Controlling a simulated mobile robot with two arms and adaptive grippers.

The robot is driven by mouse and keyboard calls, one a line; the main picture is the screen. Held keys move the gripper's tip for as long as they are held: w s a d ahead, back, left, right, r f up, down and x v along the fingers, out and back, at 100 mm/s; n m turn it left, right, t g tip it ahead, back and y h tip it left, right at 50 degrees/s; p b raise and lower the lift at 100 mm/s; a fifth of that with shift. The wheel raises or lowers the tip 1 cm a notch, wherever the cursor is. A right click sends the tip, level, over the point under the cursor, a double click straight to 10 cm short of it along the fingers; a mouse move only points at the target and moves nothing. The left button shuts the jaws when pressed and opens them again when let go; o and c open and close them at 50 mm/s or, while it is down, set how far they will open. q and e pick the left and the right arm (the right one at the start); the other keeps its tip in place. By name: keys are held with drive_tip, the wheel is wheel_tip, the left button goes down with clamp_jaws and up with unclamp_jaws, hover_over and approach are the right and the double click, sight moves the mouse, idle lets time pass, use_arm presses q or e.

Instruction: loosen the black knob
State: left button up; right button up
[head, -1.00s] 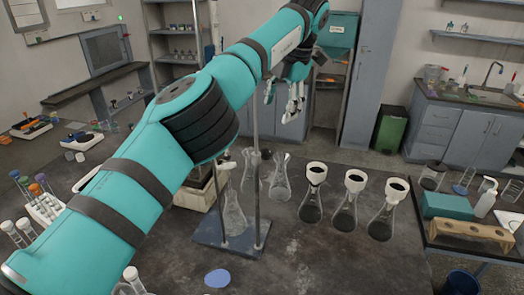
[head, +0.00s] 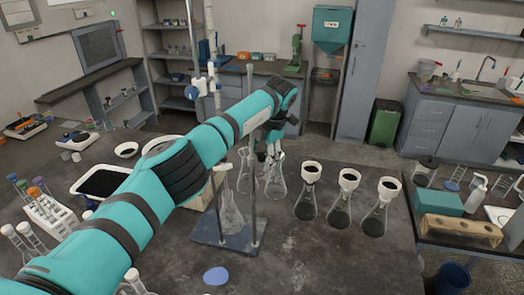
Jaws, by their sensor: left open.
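My left arm reaches in from the lower left across the dark table. Its gripper (head: 270,153) is small in the picture, pointing down just beyond the stand rods and above the clear flasks (head: 275,178). Its fingers look apart, and I see nothing held between them. I cannot make out the black knob; the arm covers part of the table. A sieve shaker cannot be made out either. My right gripper is not in view.
A metal stand (head: 230,240) with upright rods stands mid-table. Several flasks with dark-filled funnels (head: 348,180) stand to the right. A tube rack (head: 50,213), a dark-filled tray (head: 100,183) and a blue disc (head: 216,276) are also on the table.

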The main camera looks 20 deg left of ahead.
use_arm(q)
drive_tip(key=shift+c, duration=0.2)
drive_tip(key=c, duration=1.1)
drive_tip(key=shift+c, duration=0.2)
clamp_jaws()
